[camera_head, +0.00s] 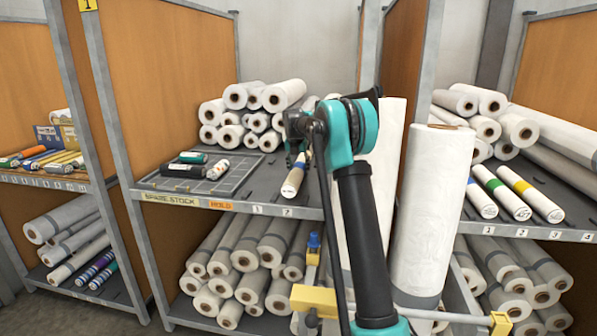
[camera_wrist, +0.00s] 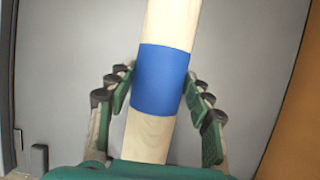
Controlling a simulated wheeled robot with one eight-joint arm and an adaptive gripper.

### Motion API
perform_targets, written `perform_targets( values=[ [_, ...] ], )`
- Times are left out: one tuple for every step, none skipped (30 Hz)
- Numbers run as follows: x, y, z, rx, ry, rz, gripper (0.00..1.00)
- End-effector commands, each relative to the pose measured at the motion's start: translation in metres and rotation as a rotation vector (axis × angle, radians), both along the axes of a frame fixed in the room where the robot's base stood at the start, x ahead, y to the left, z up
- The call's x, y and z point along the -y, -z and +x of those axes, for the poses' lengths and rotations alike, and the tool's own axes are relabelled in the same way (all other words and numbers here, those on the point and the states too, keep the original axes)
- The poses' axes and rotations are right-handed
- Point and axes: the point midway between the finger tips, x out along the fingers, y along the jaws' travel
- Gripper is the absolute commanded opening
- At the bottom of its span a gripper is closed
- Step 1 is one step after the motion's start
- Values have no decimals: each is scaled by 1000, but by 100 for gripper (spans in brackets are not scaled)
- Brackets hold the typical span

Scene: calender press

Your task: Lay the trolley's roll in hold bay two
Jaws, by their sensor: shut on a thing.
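My gripper (camera_head: 297,150) is in the middle of the head view, over the front of the hold shelf (camera_head: 262,182). It is shut on a pale roll (camera_head: 293,180), whose near end is by the shelf's front edge above label 2 (camera_head: 287,212). Whether the roll rests on the deck I cannot tell. In the wrist view the pale roll (camera_wrist: 148,140) has a wide blue band (camera_wrist: 162,78), with the fingers (camera_wrist: 160,100) on both sides of it. My arm hides the area right of the roll.
Stacked white rolls (camera_head: 240,98) lie behind. A grid tray (camera_head: 212,184) with several small rolls is left, above the SPARE STOCK label (camera_head: 170,200). Tall upright white rolls (camera_head: 430,210) stand close on the right, beside my arm. A yellow-ended bar (camera_head: 316,301) is low in front.

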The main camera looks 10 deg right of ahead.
Motion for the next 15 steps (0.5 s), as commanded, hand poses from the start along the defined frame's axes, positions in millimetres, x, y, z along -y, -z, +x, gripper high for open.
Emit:
perform_targets(
  values=[
    [0, 7, 0, 0, 0, 0, 6],
    [0, 10, 0, 0, 0, 0, 6],
    [0, 14, 0, 0, 0, 0, 6],
    [0, 15, 0, 0, 0, 0, 6],
    [0, 15, 0, 0, 0, 0, 6],
    [0, 15, 0, 0, 0, 0, 6],
    [0, 15, 0, 0, 0, 0, 6],
    [0, 15, 0, 0, 0, 0, 6],
    [0, 15, 0, 0, 0, 0, 6],
    [0, 15, 0, 0, 0, 0, 6],
    [0, 15, 0, 0, 0, 0, 6],
    [0, 15, 0, 0, 0, 0, 53],
    [0, 15, 0, 0, 0, 0, 57],
    [0, 15, 0, 0, 0, 0, 61],
    [0, 15, 0, 0, 0, 0, 66]
  ],
)
